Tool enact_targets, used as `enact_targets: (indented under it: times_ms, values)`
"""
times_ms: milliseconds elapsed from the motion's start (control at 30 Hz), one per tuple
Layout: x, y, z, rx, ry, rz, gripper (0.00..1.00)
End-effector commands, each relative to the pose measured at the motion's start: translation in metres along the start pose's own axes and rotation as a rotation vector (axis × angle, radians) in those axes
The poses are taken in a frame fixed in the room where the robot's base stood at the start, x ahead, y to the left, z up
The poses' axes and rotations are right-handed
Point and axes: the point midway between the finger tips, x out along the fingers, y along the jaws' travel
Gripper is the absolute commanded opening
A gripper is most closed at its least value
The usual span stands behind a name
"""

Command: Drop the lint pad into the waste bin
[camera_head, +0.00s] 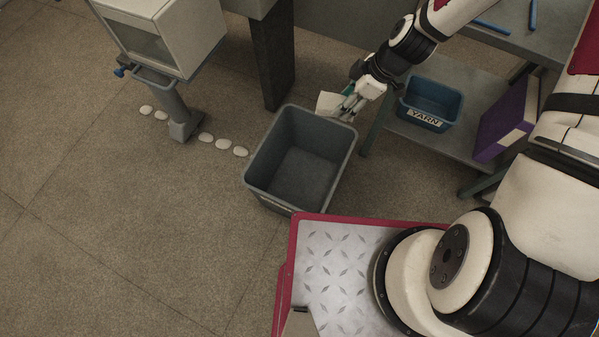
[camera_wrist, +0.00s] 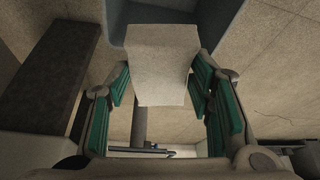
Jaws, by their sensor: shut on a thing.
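The lint pad (camera_wrist: 161,62) is a pale, flat, square-edged piece held between the green-padded fingers of my gripper (camera_wrist: 162,100). In the head view the pad (camera_head: 328,103) sticks out to the left of my gripper (camera_head: 347,102). My gripper is shut on it, at the far right rim of the waste bin. The waste bin (camera_head: 264,163) is a grey, open-topped tub on the floor, and its visible inside looks empty. In the wrist view part of the bin (camera_wrist: 222,20) shows behind the pad. The pad's exact height over the rim is hard to tell.
A blue YARN bin (camera_head: 432,103) and a purple binder (camera_head: 504,122) stand on a low shelf at right. A dark post (camera_head: 272,60) rises behind the bin. A white box-shaped machine (camera_head: 165,35) stands at left, with several white pads (camera_head: 223,144) on the floor.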

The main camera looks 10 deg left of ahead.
Motion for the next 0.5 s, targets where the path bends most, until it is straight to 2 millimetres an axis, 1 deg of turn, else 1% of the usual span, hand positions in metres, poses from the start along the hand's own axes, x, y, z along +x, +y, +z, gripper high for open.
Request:
enact_targets:
  times_ms: [33,200,333,400,500]
  values:
    - [0.031,0.0,0.002,-0.08,0.001,-0.036,0.31]
    - [0.096,-0.004,-0.001,-0.354,0.001,-0.148,0.31]
    - [0.138,-0.005,-0.005,-0.529,0.001,-0.22,0.31]
    - [0.155,-0.004,-0.008,-0.605,0.001,-0.251,0.31]
    - [0.172,-0.003,-0.011,-0.685,0.0,-0.285,0.31]
